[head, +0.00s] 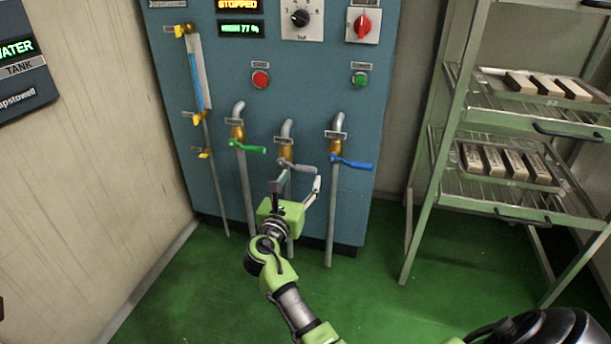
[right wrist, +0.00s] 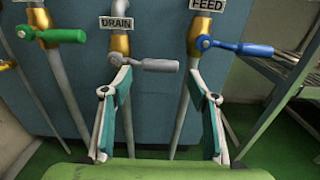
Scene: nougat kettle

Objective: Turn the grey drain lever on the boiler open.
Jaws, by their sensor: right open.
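The grey drain lever (head: 300,167) sits on the brass middle valve of the blue boiler (head: 305,222), under a label. It points right, about level. In the right wrist view the lever (right wrist: 153,65) shows under the DRAIN label, with its handle in the gap between the fingertips. My right gripper (head: 299,183) is open and empty, just below and in front of the lever. In the right wrist view its fingers (right wrist: 157,75) stand wide apart; I cannot tell whether they touch the lever. My left gripper is not in view.
A green lever (head: 247,149) is left of the drain lever and a blue FEED lever (head: 352,163) is right of it, close to the right finger. Vertical pipes run below them. A green rack (head: 425,160) with trays stands at right. The green floor in front is clear.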

